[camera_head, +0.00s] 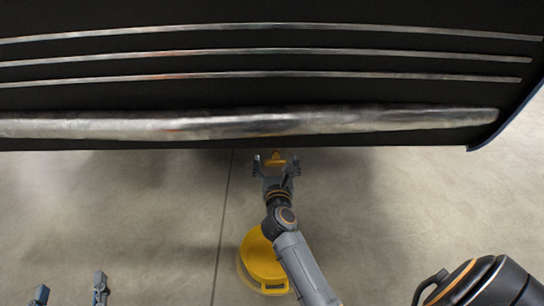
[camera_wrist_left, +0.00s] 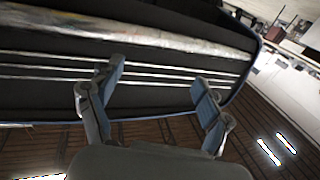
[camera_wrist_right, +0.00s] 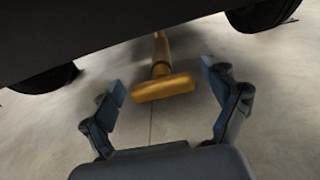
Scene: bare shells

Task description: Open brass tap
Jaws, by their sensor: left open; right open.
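The brass tap (camera_wrist_right: 164,88) shows in the right wrist view as a T-shaped handle on a short stem below a dark body. My right gripper (camera_wrist_right: 166,80) is open, with its fingers on either side of the tap handle and gaps showing on both sides. In the head view the tap (camera_head: 278,156) peeks out under the dark body's lower edge, between the fingers of the right gripper (camera_head: 273,167). My left gripper (camera_head: 70,295) is open and empty at the lower left; its open fingers also show in the left wrist view (camera_wrist_left: 157,78).
A large dark body (camera_head: 270,92) with silver trim strips hangs across the top of the head view. A yellow round object (camera_head: 262,262) is on the floor beside my right arm. Dark wheels (camera_wrist_right: 42,82) show under the body. The concrete floor at left is clear.

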